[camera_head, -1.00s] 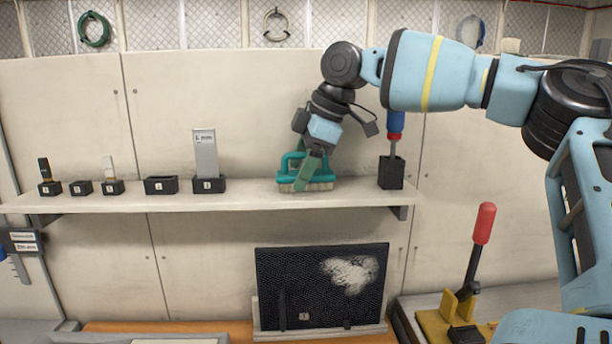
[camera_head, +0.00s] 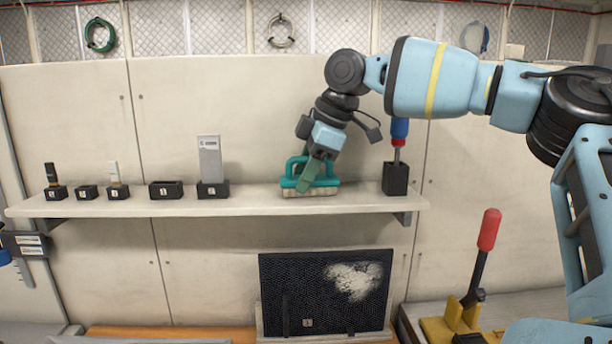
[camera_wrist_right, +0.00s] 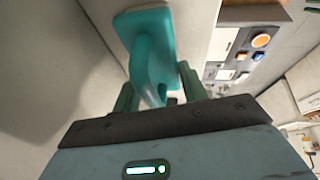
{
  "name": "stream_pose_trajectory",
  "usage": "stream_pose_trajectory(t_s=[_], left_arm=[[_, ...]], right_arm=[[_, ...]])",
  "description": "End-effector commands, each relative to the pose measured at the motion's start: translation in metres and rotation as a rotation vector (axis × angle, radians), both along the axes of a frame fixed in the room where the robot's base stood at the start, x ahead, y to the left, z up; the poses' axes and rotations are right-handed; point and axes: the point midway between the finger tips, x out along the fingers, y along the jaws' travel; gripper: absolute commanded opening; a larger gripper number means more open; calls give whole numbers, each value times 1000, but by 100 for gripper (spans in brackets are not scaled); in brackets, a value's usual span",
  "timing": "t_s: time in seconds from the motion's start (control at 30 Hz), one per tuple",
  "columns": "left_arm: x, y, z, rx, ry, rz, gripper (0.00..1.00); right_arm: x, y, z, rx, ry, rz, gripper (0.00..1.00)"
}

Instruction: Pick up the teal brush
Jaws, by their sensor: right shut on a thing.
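The teal brush (camera_head: 292,180) is on the wall shelf, with its pale bristles down at the shelf top and its loop handle up. In the right wrist view the brush (camera_wrist_right: 150,38) has its handle between the two green fingers. My right gripper (camera_head: 309,177) reaches down from above and is shut on the brush handle; its fingers (camera_wrist_right: 157,97) lie on either side of the handle. The brush appears to rest on the shelf; any small gap under it cannot be told. My left gripper is not in view.
The shelf (camera_head: 255,203) also holds several small black holders at left, one with a grey block (camera_head: 209,158). A black holder (camera_head: 395,179) with a blue-handled tool stands right of the brush. Below are a black mesh panel (camera_head: 300,300) and a red-handled lever (camera_head: 488,230).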

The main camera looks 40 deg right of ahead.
Motion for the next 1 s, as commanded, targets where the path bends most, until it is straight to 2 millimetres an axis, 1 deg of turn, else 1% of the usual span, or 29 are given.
stream_pose_trajectory(t_s=[0.17, 0.4, 0.67, 1.0], left_arm=[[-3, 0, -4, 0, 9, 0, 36], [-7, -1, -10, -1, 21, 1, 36], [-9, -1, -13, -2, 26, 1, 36], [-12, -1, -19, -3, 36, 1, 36]], right_arm=[[1, 0, 10, 0, -1, 0, 18], [0, 1, 34, -1, 1, 1, 18], [-24, 31, 37, -1, -2, 6, 18], [-73, 91, 43, -4, -1, 5, 18]])
